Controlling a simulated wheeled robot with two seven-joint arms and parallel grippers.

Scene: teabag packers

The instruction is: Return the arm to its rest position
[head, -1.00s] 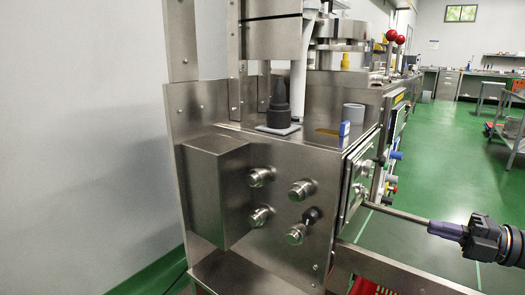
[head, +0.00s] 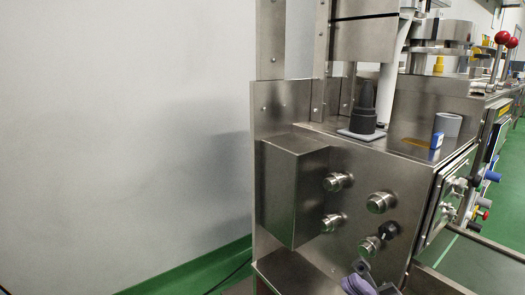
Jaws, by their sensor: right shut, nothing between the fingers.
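My right gripper (head: 360,280) shows at the bottom edge, in front of the lower front of the steel machine. Only its purple and dark finger parts are in view, and the rest of it is cut off by the frame. It is shut and holds nothing. I cannot tell how far it is from the machine. My left gripper is not in view.
The steel machine (head: 350,165) has round knobs (head: 338,181) on its front and a protruding box (head: 295,190). A bare wall (head: 120,130) fills the left.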

